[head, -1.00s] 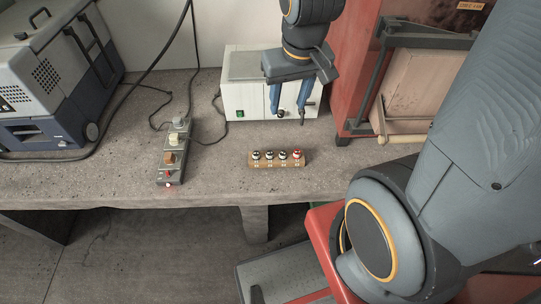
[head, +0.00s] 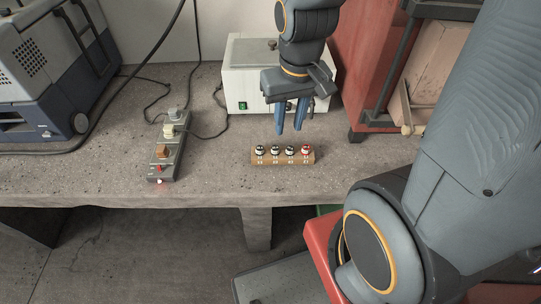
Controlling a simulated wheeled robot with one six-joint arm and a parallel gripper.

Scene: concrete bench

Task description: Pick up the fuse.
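A small wooden block (head: 283,160) lies near the front of the bench. It holds a row of several small capped pieces, which look like the fuses. Most have black-and-white tops, such as the one at the left end (head: 259,149). The right-end piece (head: 305,149) has a red top. My gripper (head: 290,128) points down just above and behind the row. Its two blue fingers are apart with nothing between them. It touches none of the pieces as far as I can see.
A white box (head: 250,85) with a green switch stands behind my gripper. A power strip (head: 165,150) with plugs lies left of the block. A grey-blue case (head: 40,90) stands far left, and a red cabinet (head: 365,60) stands right. Bare bench surrounds the block.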

